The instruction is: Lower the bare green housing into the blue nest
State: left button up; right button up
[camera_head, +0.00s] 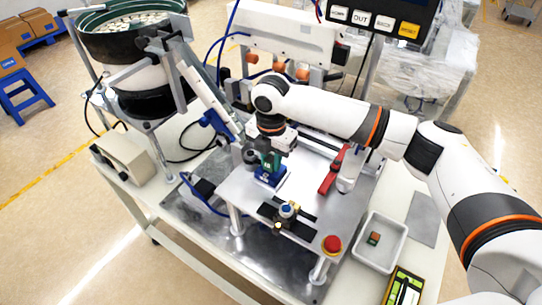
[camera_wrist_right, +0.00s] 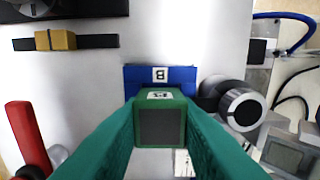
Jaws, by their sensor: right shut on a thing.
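The green housing (camera_wrist_right: 160,98) is between the green-teal fingers of my right gripper (camera_wrist_right: 160,128). It is a small block with a dark grey face and a white marked label on its top edge. The blue nest (camera_wrist_right: 185,76), with a white label, shows just beyond the housing in the wrist view. In the head view my right gripper (camera_head: 269,160) points down directly above the blue nest (camera_head: 270,178). Fingers and housing hide part of the nest, and I cannot tell whether the housing touches it. My left gripper is not in view.
A grey cylinder (camera_wrist_right: 240,106) stands close right of the nest in the wrist view. A red handle (camera_head: 330,180) and a red button (camera_head: 332,244) are on the metal plate. A white tray (camera_head: 399,225) holds a small part (camera_head: 374,238). A bowl feeder (camera_head: 125,50) stands at left.

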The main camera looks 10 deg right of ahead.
dwell(0.4)
jog(key=o, duration=1)
